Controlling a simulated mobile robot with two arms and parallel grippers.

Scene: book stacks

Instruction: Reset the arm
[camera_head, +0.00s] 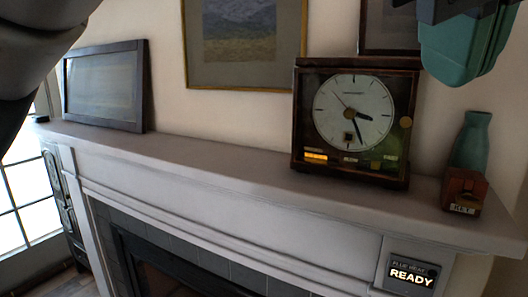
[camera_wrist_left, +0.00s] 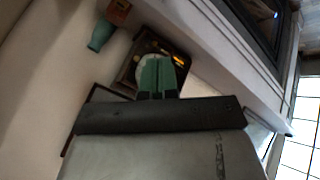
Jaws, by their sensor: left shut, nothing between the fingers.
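My left gripper (camera_head: 464,72) has teal fingers and hangs at the top right of the head view. In the left wrist view its fingers (camera_wrist_left: 158,74) are shut together with nothing between them. They point towards the mantel and cover part of the clock there. In the head view a dark grey arm link of mine fills the upper left corner. The rest of the arm is out of view. My right gripper is not in view.
The white mantel (camera_head: 230,163) carries a dark frame (camera_head: 105,86), a square clock (camera_head: 353,118), a teal vase (camera_head: 471,140) and a small wooden box (camera_head: 464,190). A picture (camera_head: 245,42) hangs behind. A "READY" sign (camera_head: 411,275) sits below. The mantel is bare between frame and clock.

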